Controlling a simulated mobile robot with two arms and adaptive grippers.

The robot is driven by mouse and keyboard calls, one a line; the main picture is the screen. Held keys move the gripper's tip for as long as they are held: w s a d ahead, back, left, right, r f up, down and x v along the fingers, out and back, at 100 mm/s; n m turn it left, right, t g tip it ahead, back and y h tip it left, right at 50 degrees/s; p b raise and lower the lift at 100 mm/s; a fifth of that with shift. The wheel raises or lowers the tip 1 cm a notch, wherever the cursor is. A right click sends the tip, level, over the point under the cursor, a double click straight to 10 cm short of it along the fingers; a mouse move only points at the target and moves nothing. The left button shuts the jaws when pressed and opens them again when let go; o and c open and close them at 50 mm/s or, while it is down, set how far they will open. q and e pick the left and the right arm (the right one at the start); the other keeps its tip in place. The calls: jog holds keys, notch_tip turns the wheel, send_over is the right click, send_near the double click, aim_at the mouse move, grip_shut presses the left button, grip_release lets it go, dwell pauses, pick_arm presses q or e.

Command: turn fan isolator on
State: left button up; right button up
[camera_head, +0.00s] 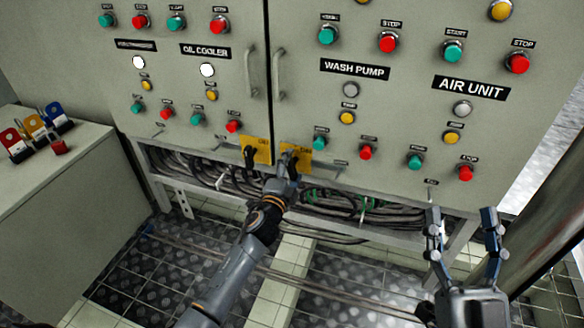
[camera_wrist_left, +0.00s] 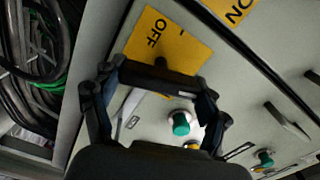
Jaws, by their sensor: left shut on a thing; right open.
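Two yellow isolator plates sit at the bottom of the grey cabinet, one on each side of the door gap: the left plate (camera_head: 262,143) and the right plate (camera_head: 303,150). Neither shows a readable fan label. The left plate carries a black handle (camera_head: 250,157). My left gripper (camera_head: 290,163) is shut on the black handle of the right isolator; this handle (camera_wrist_left: 160,76) lies across between the fingers in the left wrist view. The word OFF shows on its plate (camera_wrist_left: 150,35); the handle's setting is unclear.
Green and red buttons and lamps surround the isolators, including a green button (camera_head: 320,143) just right of the held handle. Black cables (camera_head: 350,207) run under the cabinet. A bench (camera_head: 60,185) with padlocks stands left, and a post (camera_head: 555,225) stands far right.

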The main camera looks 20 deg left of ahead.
pick_arm(q)
jog(key=shift+m, duration=1.5)
jog(key=o, duration=1.2)
jog(key=shift+c, duration=0.2)
jog(key=shift+f, duration=0.1)
jog(key=s, duration=1.2)
jog(key=shift+a, duration=0.15)
